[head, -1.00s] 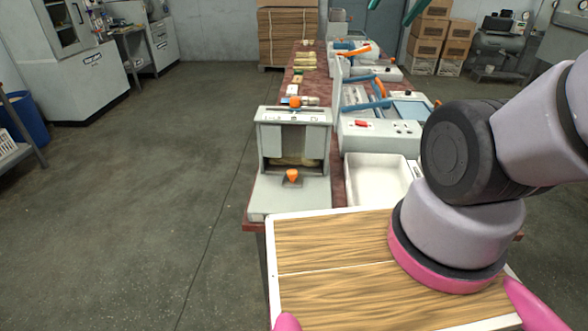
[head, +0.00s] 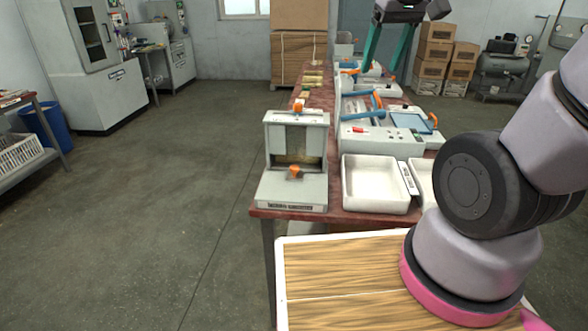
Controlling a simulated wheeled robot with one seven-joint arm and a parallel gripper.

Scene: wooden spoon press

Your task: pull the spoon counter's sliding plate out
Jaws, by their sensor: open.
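The spoon counter (head: 296,125) is a grey box-like machine at the near left end of the red-brown table. It has a dark opening in its front and an orange knob on top. A second orange knob (head: 295,172) stands low at the front of the opening, on what looks like the sliding plate. How far that plate sits inside is hard to tell. My gripper (head: 382,66) hangs at the top, right of the counter and apart from it. Its two teal fingers are spread, with nothing visible between them.
White trays (head: 376,205) stand right of the counter. Behind them are grey machines with blue handles (head: 381,137) on the table (head: 340,219). Cardboard boxes (head: 436,52) stand at the back right. The floor (head: 165,190) left of the table is clear.

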